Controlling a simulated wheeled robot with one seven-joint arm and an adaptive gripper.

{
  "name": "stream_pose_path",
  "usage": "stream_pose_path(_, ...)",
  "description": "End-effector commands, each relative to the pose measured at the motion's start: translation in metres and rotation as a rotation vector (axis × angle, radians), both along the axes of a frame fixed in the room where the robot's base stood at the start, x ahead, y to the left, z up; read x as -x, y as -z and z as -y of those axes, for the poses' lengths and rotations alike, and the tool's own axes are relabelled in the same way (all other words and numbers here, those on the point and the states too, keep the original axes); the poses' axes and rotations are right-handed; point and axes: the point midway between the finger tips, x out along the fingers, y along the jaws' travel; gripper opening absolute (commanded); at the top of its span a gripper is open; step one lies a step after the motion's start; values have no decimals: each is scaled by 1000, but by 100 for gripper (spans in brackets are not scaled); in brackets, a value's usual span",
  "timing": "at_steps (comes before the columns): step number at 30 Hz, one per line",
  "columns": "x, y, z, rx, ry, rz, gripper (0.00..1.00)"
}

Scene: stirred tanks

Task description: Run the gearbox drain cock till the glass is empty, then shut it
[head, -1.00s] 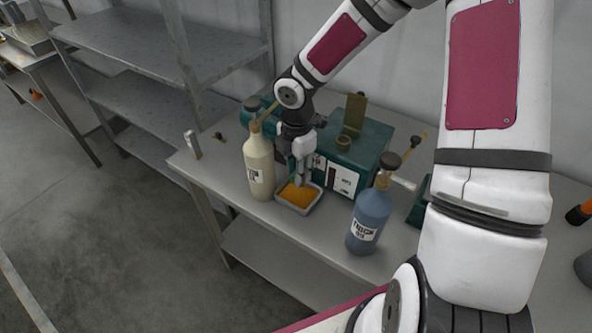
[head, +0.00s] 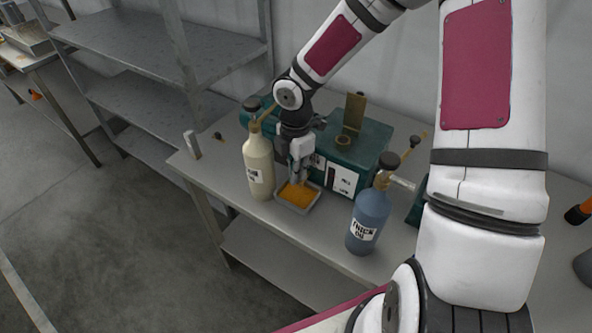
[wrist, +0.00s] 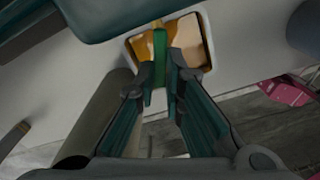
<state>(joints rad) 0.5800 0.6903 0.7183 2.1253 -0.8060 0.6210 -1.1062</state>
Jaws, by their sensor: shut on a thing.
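The green gearbox (head: 372,146) stands on the grey bench, with a white label and a narrow dark upright strip (head: 331,177) on its front, perhaps the sight glass; its level is too small to read. My gripper (head: 297,178) is down at the gearbox's front, above a pale tray (head: 284,204) holding amber oil (head: 298,194). In the wrist view my gripper (wrist: 163,70) is shut on a slim green piece (wrist: 159,45), apparently the drain cock's handle. The tray (wrist: 206,60) with oil lies beyond the fingertips. The cock's body and any stream are hidden.
A cream bottle (head: 258,165) stands close left of the tray. A blue bottle labelled thick oil (head: 369,218) stands to the right, near the front edge. A brass lid (head: 354,112) stands up on the gearbox. Grey shelves (head: 130,85) are at the left.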

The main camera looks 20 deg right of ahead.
Motion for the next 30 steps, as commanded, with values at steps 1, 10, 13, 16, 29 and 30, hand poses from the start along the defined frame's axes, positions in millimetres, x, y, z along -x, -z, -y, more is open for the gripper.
stream_pose_path(1, -1, 0, 0, 1, 26, 0, 0)
stream_pose_path(10, -9, -1, -1, 2, 262, 2, 0)
stream_pose_path(13, -12, -1, -1, 1, 359, 2, 0)
stream_pose_path(16, -15, -1, -1, 1, 454, 3, 0)
stream_pose_path(29, -26, -1, 4, 1, 838, 3, 0)
stream_pose_path(30, -27, -1, 5, 0, 867, 3, 0)
